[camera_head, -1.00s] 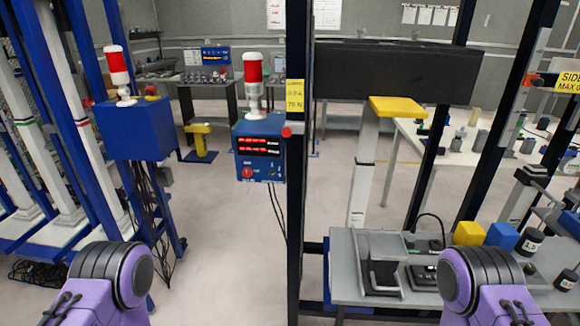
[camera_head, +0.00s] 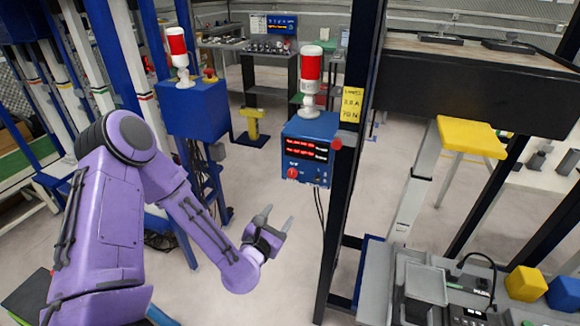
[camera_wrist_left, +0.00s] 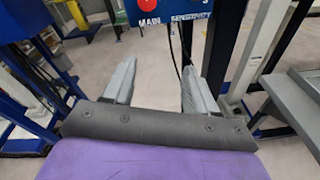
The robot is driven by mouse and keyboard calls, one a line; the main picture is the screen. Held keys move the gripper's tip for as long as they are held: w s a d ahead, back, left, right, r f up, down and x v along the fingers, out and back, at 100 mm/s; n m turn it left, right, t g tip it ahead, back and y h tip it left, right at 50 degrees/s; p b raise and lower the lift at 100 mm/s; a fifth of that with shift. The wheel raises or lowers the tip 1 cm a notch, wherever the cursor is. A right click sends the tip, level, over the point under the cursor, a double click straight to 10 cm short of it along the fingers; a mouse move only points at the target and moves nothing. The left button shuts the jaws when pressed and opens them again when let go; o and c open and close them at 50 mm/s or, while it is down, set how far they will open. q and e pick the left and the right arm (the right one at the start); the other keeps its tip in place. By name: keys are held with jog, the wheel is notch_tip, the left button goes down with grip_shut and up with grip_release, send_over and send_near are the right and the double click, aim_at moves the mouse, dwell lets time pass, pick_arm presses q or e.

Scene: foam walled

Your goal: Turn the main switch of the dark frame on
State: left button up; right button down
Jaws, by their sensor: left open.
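The dark frame's upright post (camera_head: 352,150) stands right of centre in the head view. A blue control box (camera_head: 308,155) is fixed to its left side, with red lit displays and a red-and-white lamp (camera_head: 310,80) on top. The red main switch (camera_head: 292,172) is at the box's lower left. In the left wrist view it shows at the top edge (camera_wrist_left: 147,4), above the word MAIN. My left gripper (camera_head: 276,219) is open and empty, below and left of the box, apart from it. Its fingers also show in the wrist view (camera_wrist_left: 155,85). My right gripper is out of view.
A second blue box (camera_head: 196,108) with a lamp stands on a blue frame at left. A grey bench (camera_head: 375,280) with devices and yellow and blue cubes is at lower right. A yellow bracket (camera_head: 470,137) juts out at right. The floor around my left gripper is clear.

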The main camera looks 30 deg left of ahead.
aim_at(292, 175)
pick_arm(q)
jog(key=w+a+r+n+p, duration=0.1)
jog(key=w, duration=0.2)
jog(key=w+a+r+n+t+p, duration=0.1)
jog(key=w+r, duration=0.1)
jog(key=w, duration=0.2)
jog(key=w+a+r+n+p, duration=0.1)
jog(key=w, duration=0.2)
jog(key=shift+w+a+r+n+y, duration=0.2)
jog(key=shift+w+r+n+y, duration=0.1)
jog(key=shift+n, duration=0.1)
jog(key=shift+w+a+f, duration=0.1)
jog(key=shift+w+a, duration=0.05)
jog(key=shift+w, duration=0.25)
jog(key=c, duration=1.1)
